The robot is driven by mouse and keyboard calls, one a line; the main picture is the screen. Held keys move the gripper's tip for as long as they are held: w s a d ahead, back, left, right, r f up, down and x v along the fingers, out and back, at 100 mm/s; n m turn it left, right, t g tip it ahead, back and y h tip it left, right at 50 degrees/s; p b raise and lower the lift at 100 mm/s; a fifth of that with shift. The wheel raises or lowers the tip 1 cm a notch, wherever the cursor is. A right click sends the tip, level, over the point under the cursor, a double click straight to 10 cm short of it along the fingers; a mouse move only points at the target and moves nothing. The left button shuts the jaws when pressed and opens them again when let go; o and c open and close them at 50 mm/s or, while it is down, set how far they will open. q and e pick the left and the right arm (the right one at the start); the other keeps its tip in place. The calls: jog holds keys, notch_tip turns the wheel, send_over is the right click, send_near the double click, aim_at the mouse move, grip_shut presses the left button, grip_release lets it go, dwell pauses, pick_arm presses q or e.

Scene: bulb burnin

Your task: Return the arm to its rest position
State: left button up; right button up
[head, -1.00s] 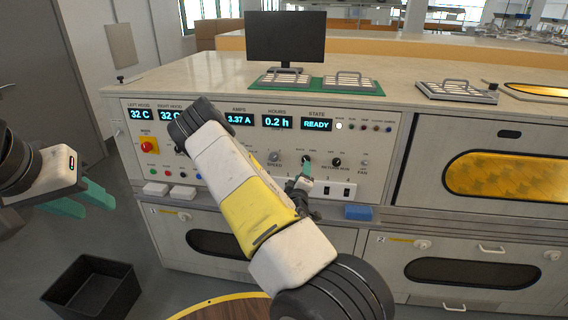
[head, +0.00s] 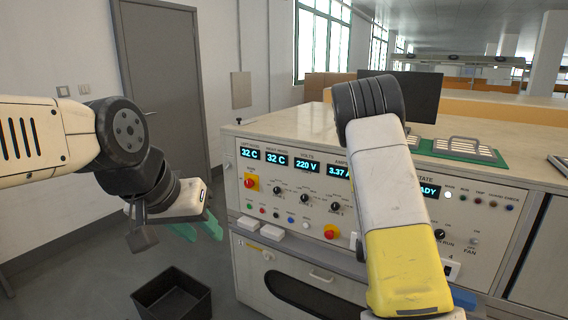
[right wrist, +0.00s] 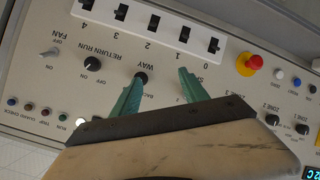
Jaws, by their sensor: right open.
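My right arm (head: 398,222) reaches up across the front of the control panel in the head view, and its gripper is hidden there. In the right wrist view my right gripper (right wrist: 160,76) is open and empty, its two green fingers pointing at the panel. The black WAY knob (right wrist: 141,78) shows by the tip of the left finger; I cannot tell whether they touch. My left gripper (head: 198,228) hangs at the left in the head view, its green fingers apart and empty, clear of the bench.
The panel (head: 290,205) carries knobs, displays and a red button (head: 251,183). In the right wrist view a row of numbered switches (right wrist: 150,22) lies near the fingers. A black bin (head: 172,295) stands on the floor. A monitor (head: 412,97) stands on the bench.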

jog(key=s+a+r+m+g+y, duration=0.1)
jog(key=s+a+r+y, duration=0.3)
jog(key=a+r, duration=0.3)
jog(key=s+a+r+g+y, duration=0.1)
jog(key=s+a+r+y, duration=0.25)
jog(key=a+r, duration=0.45)
jog(key=s+a+r+n+g+y, duration=0.1)
jog(key=s+r, duration=0.3)
jog(key=s, duration=0.6)
jog(key=s+a+r+n+g, duration=0.1)
jog(key=s+a+r, duration=0.2)
jog(key=s, duration=0.8)
notch_tip(320, 180, up, 2)
jog(key=shift+a+r+y, duration=0.2)
jog(key=shift+r+y, duration=0.05)
jog(key=shift+y, duration=0.1)
